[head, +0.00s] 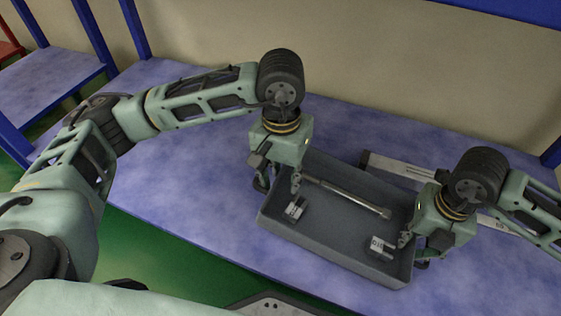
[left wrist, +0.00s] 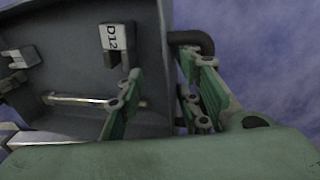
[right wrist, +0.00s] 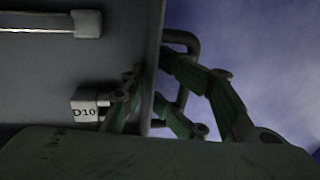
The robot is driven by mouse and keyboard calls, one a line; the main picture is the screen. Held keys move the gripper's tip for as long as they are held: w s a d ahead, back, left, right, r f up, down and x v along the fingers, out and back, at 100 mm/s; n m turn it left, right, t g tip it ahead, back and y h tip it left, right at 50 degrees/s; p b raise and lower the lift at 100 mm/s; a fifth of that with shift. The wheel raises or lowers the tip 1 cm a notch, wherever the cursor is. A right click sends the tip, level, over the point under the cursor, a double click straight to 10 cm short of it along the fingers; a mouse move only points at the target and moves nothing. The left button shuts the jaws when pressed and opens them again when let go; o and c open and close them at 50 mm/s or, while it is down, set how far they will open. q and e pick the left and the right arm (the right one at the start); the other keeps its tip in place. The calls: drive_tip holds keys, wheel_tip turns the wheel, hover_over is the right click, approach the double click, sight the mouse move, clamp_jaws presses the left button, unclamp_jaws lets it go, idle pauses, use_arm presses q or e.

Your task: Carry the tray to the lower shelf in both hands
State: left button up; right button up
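The grey tray (head: 335,253) lies on a blue shelf surface, holding a silver rod (head: 347,197) and two small labelled blocks, D12 (left wrist: 114,40) and D10 (right wrist: 86,106). My left gripper (head: 280,184) is at the tray's left end wall. One finger is inside and the other outside by a dark handle (left wrist: 192,40), spread with a visible gap to the wall. My right gripper (head: 413,250) is at the right end wall, one finger inside beside D10, the other outside by another handle (right wrist: 190,45). Its fingers look closed on the wall.
The blue shelf surface (head: 190,195) is clear left of the tray. A pale bar-like item (head: 395,166) lies behind the tray, partly hidden by my right arm. Blue posts (head: 133,28) and another blue shelf (head: 45,85) stand at the left. The floor (head: 180,262) is green.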

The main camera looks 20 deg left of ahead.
drive_tip(key=o, duration=1)
drive_tip(key=shift+d+f, duration=0.15)
drive_tip(key=shift+d, duration=0.4)
drive_tip(key=shift+a, duration=0.25)
drive_tip(key=r, duration=1.2)
drive_tip(key=shift+a+r, duration=0.15)
drive_tip(key=shift+a, duration=0.05)
